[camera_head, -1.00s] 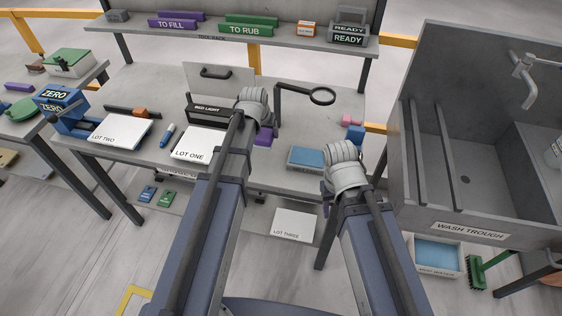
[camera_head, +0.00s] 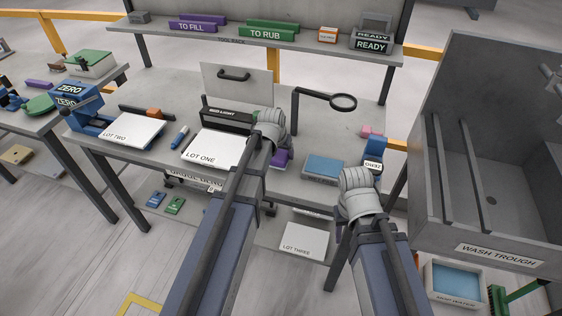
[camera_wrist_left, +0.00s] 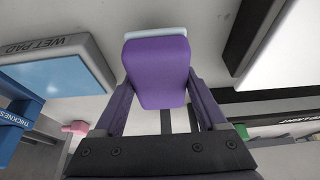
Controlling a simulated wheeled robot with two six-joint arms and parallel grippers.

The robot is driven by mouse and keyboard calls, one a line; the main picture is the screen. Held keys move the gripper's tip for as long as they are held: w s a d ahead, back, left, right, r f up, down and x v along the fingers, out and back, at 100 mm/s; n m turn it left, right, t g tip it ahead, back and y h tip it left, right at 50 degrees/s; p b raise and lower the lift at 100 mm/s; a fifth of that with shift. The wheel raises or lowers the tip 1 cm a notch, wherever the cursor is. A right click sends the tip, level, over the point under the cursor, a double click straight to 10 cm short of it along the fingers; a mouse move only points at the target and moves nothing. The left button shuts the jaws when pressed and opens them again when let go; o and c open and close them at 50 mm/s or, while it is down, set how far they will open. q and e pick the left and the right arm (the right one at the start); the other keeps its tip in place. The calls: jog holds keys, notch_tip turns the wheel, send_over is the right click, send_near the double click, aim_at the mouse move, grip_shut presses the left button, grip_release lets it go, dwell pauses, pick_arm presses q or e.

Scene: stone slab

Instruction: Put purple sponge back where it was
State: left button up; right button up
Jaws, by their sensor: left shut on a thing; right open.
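My left gripper (camera_head: 280,157) is shut on the purple sponge (camera_wrist_left: 157,75), which has a pale light-blue layer along its far edge. In the head view only a little of the purple sponge (camera_head: 282,160) shows past my left wrist, between the white lot one board (camera_head: 215,147) and the blue wet pad (camera_head: 324,167). Whether it touches the table cannot be told. My right gripper (camera_head: 362,175) is open near the table's right front edge; its fingers are mostly hidden by its wrist.
A blue labelled block (camera_head: 374,150) stands just beyond my right gripper, near a pink block (camera_head: 371,130). A magnifier on an arm (camera_head: 343,102) reaches over the table. A black red light bar (camera_head: 228,116) lies behind lot one. The wash trough (camera_head: 500,255) is at right.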

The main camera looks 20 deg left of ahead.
pick_arm(q)
jog(key=shift+f+b, duration=0.95)
jog(key=shift+f, duration=0.45)
jog(key=shift+f, duration=0.15)
jog(key=o, duration=1.1)
jog(key=p+v, duration=1.1)
jog(key=v, duration=0.1)
jog(key=shift+r, duration=0.3)
jog(key=s+d+m+g, duration=0.1)
jog(key=s+d, duration=0.3)
jog(key=s, duration=0.2)
jog(key=s+d+f+m+g+y, duration=0.1)
jog(key=s+d+g, duration=0.1)
jog(key=s+d, duration=0.3)
jog(key=s+d+m+g, duration=0.1)
jog(key=s+d, duration=0.3)
jog(key=s, duration=0.4)
jog(key=shift+s+d+f+g+y, duration=0.25)
jog(key=shift+f+g+y, duration=0.1)
jog(key=shift+g, duration=0.15)
